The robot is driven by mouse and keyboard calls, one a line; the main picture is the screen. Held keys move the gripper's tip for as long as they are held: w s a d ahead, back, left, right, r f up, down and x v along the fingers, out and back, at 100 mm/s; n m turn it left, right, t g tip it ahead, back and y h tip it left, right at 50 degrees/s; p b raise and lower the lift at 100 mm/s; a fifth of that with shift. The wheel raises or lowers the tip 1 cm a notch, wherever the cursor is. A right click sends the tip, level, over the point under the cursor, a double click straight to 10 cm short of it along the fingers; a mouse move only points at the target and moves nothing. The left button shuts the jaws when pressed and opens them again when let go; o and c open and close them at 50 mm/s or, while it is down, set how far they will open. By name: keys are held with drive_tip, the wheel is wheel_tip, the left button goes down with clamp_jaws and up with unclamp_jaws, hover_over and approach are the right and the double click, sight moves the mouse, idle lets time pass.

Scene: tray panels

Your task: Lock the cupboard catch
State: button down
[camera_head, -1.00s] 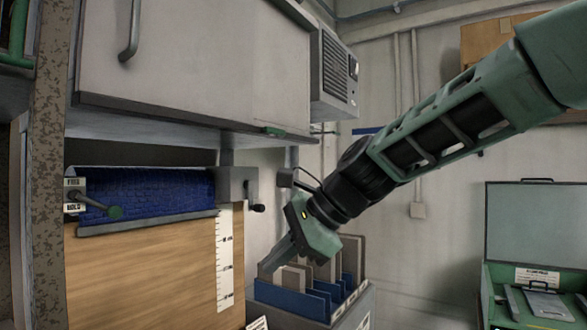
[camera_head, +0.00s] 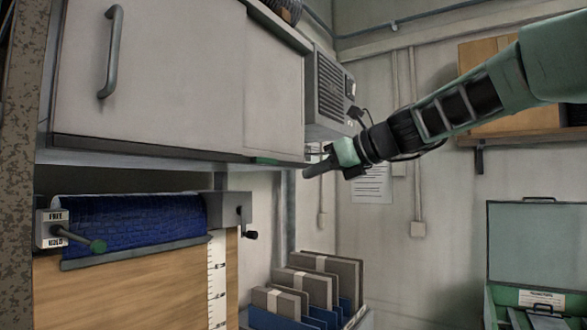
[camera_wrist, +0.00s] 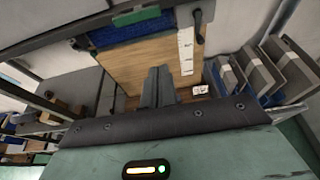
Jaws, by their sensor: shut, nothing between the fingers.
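The grey cupboard (camera_head: 175,75) hangs at upper left with its door closed against the frame. A small green tab (camera_head: 266,161) sits at its lower right edge and looks like the catch; I cannot tell its setting. A green tab also shows at the top of the wrist view (camera_wrist: 137,16). My gripper (camera_head: 306,172) is shut and empty, pointing left, just right of the cupboard's lower right corner. It is apart from the green tab. In the wrist view its closed fingers (camera_wrist: 158,82) show against the wooden board below.
A blue roll (camera_head: 135,225) with a green-knobbed lever (camera_head: 97,246) and a FREE label is below the cupboard. A grey vent box (camera_head: 328,90) is close above my gripper. Upright folders (camera_head: 335,272) stand below. An open green case (camera_head: 535,245) is at right.

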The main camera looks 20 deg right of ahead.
sight(259, 161)
drive_tip(key=w+a+p, duration=0.5)
drive_tip(key=w+p, duration=0.1)
drive_tip(key=w, duration=0.1)
drive_tip(key=shift+w+a+r+p, duration=0.15)
drive_tip(key=shift+a+r+p, duration=0.05)
drive_tip(key=shift+r+p, duration=0.2)
drive_tip(key=shift+r+n+t+h+b, duration=0.3)
drive_tip(key=shift+n+b, duration=0.15)
drive_tip(key=shift+n, duration=0.05)
idle(0.5)
wheel_tip(259, 161, up, 6)
drive_tip(key=s+a+n+t+h+b, duration=0.1)
drive_tip(key=n+t+b, duration=0.3)
drive_tip(key=n+b, duration=0.5)
drive_tip(key=shift+s+a+f+n+h, duration=0.25)
drive_tip(key=shift+a+n+h, duration=0.25)
drive_tip(key=shift+n+h, duration=0.4)
drive_tip(key=shift+w, duration=0.1)
